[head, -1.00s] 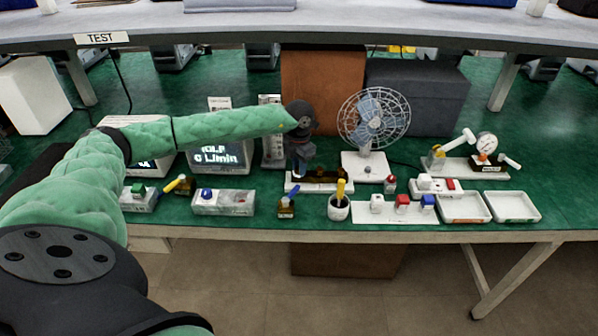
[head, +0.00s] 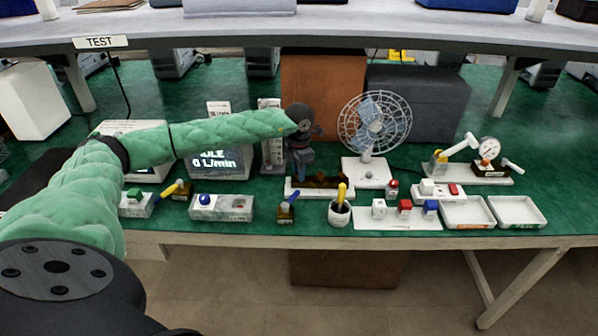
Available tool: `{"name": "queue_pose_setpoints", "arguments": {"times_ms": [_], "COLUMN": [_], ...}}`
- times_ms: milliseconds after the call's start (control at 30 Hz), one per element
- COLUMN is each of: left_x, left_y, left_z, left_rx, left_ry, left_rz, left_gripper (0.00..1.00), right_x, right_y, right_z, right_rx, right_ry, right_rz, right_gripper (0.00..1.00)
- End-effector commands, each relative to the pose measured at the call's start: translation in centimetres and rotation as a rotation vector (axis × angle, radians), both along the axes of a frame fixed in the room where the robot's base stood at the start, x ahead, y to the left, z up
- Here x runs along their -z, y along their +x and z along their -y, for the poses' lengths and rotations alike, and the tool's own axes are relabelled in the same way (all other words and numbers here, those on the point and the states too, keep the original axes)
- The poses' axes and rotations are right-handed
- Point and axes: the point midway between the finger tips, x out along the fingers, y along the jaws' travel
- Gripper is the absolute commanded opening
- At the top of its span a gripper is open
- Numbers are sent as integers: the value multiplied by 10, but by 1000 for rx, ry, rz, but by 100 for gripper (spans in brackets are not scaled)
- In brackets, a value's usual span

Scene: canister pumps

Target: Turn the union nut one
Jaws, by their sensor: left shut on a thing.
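My left gripper (head: 299,172) points down at the left part of a dark brown pump fitting (head: 335,181) on a white base plate (head: 320,194). It is shut on a small part at the fitting's left end, which looks to be the union nut. The fingers and wrist hide most of that part, so its shape and angle do not show. My right gripper is not in view.
A wire-cage fan (head: 374,126) stands right behind the fitting. A display (head: 219,160) reading 0 L/min is behind my left arm. In front are a cup (head: 339,216) with a yellow-handled tool and a blue-topped valve (head: 286,213). A gauge rig (head: 488,150) and two trays (head: 516,212) stand right.

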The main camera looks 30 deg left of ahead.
Motion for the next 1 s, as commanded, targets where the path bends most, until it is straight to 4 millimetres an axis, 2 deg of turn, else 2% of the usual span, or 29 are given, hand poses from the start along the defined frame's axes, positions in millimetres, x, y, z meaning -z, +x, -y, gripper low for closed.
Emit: {"name": "queue_pose_setpoints", "arguments": {"times_ms": [100,133,233,500,633,1000], "left_x": [-1,-1,-1,-1,-7,-60], "left_y": [0,0,1,0,1,1], "left_z": [-1,-1,-1,-1,0,-1], "left_rx": [-2,-2,-2,-1,-1,-1], "left_ry": [2,2,2,1,0,1], "left_rz": [1,1,1,0,2,3], "left_gripper": [0,27,45,45,45,45], "right_x": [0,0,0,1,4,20], "right_y": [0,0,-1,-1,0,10], "right_z": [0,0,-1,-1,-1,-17], "right_rx": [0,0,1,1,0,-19], "right_ry": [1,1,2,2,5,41], "right_rz": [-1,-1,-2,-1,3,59], "right_gripper": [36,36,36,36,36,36]}}
